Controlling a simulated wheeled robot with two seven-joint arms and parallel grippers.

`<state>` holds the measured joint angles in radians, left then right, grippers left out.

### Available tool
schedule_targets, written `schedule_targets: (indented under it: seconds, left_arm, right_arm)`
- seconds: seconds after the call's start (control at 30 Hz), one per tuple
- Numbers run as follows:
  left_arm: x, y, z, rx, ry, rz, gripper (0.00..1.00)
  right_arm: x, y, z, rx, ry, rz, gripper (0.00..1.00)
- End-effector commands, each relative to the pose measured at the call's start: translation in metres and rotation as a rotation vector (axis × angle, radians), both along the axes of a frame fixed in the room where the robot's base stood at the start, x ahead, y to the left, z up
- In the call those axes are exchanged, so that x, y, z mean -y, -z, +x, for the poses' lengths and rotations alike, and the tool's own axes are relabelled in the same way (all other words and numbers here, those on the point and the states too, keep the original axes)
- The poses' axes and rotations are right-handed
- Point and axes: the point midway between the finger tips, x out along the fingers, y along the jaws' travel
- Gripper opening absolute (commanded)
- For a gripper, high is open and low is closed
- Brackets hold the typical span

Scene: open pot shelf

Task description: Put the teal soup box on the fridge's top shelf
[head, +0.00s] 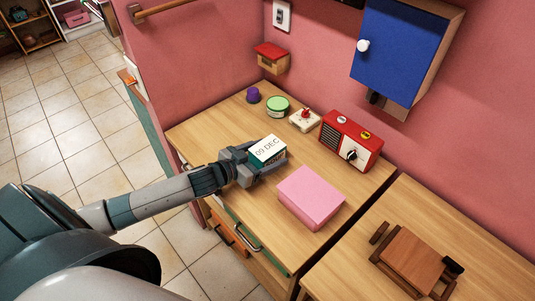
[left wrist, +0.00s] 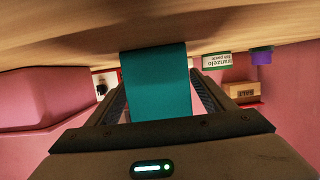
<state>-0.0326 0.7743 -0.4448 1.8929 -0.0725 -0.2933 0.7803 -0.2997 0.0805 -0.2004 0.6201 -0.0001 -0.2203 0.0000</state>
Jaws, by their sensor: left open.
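The teal soup box (head: 268,150), with a white top reading "09 DEC", stands on the wooden counter near its front left. My left gripper (head: 266,162) is low over the counter with its fingers on either side of the box, open. In the left wrist view the plain teal face of the box (left wrist: 157,85) sits between the open fingers (left wrist: 160,105); I cannot tell whether either finger touches it. My right gripper is not in view. I do not see a fridge.
A pink box (head: 311,197) lies right of the soup box. Behind stand a green-lidded tin (head: 278,106), a purple item (head: 253,95), a cream item (head: 305,119) and a red radio (head: 350,140). A blue cabinet (head: 403,45) hangs above.

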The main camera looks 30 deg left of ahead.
Motion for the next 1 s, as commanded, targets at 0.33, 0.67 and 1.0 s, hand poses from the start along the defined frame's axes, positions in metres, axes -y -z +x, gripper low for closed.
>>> schedule_targets:
  seconds: [0.33,0.67,1.0]
  left_arm:
    - [-0.0001,0.0,-0.0004,0.0,0.0,0.0,0.75]
    - [0.0,-0.0015,0.0,0.003,0.001,0.0,0.17]
    - [-0.0002,-0.0079,0.0006,0.005,0.002,0.001,0.17]
  right_arm:
    - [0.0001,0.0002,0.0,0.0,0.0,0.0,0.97]
    - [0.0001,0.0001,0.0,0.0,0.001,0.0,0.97]
    - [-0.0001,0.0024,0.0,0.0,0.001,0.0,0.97]
